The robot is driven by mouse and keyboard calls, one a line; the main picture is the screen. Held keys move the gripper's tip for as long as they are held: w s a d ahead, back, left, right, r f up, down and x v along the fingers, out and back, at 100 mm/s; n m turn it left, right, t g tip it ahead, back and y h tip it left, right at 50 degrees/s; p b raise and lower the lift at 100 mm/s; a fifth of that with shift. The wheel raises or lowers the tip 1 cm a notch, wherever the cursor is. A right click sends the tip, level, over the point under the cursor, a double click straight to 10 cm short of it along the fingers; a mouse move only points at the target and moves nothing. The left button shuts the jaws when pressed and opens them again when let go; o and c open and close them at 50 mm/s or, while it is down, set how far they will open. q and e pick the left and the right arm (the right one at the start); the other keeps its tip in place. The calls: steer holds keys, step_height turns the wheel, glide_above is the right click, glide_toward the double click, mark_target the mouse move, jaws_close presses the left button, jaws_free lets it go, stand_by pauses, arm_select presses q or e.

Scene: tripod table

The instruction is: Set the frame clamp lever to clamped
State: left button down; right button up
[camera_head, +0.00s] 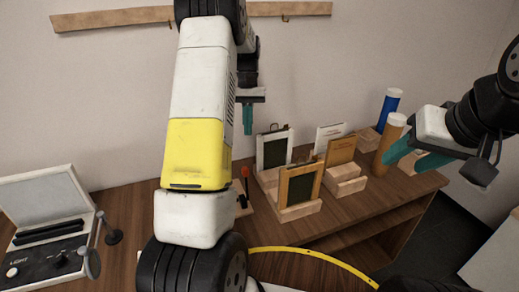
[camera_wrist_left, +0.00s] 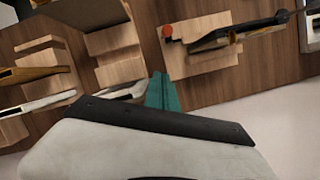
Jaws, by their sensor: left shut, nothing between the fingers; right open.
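The frame clamp's lever has a red knob (camera_head: 245,172) and stands on a wooden base (camera_head: 243,206), just right of my left forearm, which hides part of it. My left gripper (camera_head: 247,119) is shut and empty, pointing down near the wall, above and apart from the lever. Its teal fingertips (camera_wrist_left: 162,92) are together in the wrist view. My right gripper (camera_head: 420,155) is open and empty at the right, far from the lever.
Framed pictures, a black-fronted one (camera_head: 274,150) and a wooden one (camera_head: 300,187), stand in wooden holders right of the lever. A blue tube (camera_head: 388,108) and an orange tube (camera_head: 390,145) stand at the right. A light box (camera_head: 45,205) is at the left.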

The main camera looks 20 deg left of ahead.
arm_select(q)
steer(key=s+d+f, duration=0.1)
steer(key=s+f, duration=0.5)
steer(key=f, duration=0.2)
steer(key=shift+s+d+f, duration=0.2)
steer(key=shift+s, duration=0.15)
